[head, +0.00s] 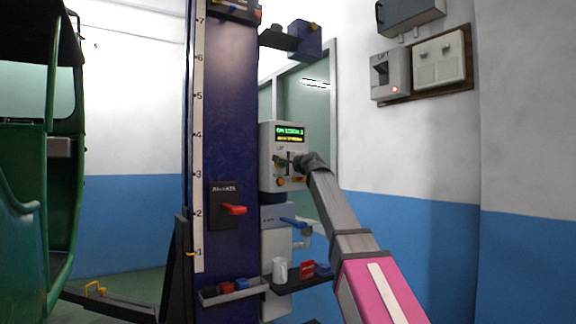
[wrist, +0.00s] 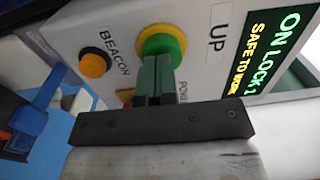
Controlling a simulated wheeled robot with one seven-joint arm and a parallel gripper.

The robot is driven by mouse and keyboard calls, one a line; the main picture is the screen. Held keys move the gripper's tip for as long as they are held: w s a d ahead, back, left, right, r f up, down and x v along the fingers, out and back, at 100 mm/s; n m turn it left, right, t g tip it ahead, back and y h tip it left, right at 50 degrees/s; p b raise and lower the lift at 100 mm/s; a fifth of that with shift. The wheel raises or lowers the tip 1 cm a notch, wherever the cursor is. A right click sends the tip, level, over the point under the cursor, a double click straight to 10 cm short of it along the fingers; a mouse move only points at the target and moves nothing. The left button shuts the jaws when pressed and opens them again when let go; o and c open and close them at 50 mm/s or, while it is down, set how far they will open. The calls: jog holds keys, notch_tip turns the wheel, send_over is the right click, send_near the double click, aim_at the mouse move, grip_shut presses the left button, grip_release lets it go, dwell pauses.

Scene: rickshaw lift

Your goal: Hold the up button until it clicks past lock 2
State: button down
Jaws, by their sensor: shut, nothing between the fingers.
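The up button, green with a yellow ring (wrist: 162,42), shows in the wrist view beside the label "UP". My gripper (wrist: 155,68) is shut and empty, its fingertips overlapping the lower part of the button; I cannot tell whether they press it. The grey control box (head: 268,176) is on the blue lift column (head: 228,130) in the head view, with my gripper (head: 290,163) at its face.
An orange button (wrist: 95,63) labelled "BEACON" sits beside the up button. A red lever (head: 234,210) and a blue lever (head: 293,222) stick out below the box. A green rickshaw (head: 30,240) stands left, near a dark lift arm (head: 115,302). A shelf (head: 300,282) holds a white mug.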

jog(key=shift+x, duration=0.9)
jog(key=shift+w+a+r, duration=0.25)
jog(key=shift+w+r, duration=0.1)
jog(key=shift+r, duration=0.1)
dwell(1.4)
jog(key=shift+s, duration=0.1)
dwell(2.1)
jog(key=f+v, duration=0.1)
jog(key=v, duration=1.4)
jog(key=shift+s+d, duration=0.2)
